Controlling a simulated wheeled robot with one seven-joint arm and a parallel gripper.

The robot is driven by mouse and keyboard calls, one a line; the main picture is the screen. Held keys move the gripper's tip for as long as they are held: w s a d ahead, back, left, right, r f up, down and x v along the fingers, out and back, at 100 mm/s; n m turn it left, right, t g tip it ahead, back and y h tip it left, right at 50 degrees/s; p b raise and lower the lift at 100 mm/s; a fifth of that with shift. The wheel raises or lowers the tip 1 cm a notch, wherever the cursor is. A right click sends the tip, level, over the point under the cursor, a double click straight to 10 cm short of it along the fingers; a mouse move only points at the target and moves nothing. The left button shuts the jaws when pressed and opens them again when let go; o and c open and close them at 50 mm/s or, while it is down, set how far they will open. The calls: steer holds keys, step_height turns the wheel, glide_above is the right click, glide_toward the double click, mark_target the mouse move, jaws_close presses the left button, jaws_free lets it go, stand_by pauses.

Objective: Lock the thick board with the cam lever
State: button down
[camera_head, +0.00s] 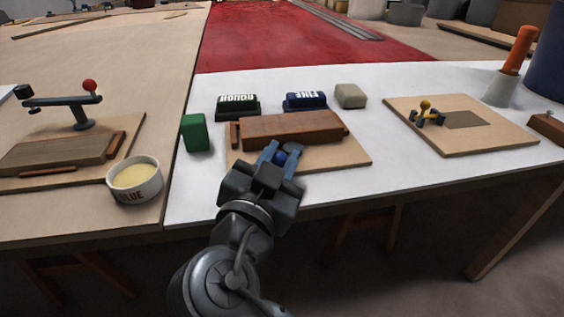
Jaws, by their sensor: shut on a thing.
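A thick reddish-brown board (292,129) lies on a light wooden base (342,157) on the white table, in the middle of the view. My gripper (281,158) is at the near edge of this base, in front of the board. Its fingers are shut around a small blue knob (281,159), which looks like the end of the cam lever. The rest of the lever is hidden by my gripper, so I cannot tell whether its cam touches the board.
Green ROUGH block (237,105), blue FINE block (305,101) and grey block (350,96) stand behind the board. A green block (195,134) and GLUE tub (135,181) stand left.

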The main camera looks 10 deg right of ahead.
stand_by(0.3)
steer(key=c, duration=1)
jaws_free()
steer(key=shift+o, duration=0.2)
steer(key=shift+a, duration=0.1)
steer(key=v, duration=0.7)
steer(key=shift+s+p, duration=0.3)
steer(key=shift+p, duration=0.05)
steer(key=shift+a, duration=0.15)
steer(key=shift+c, duration=0.3)
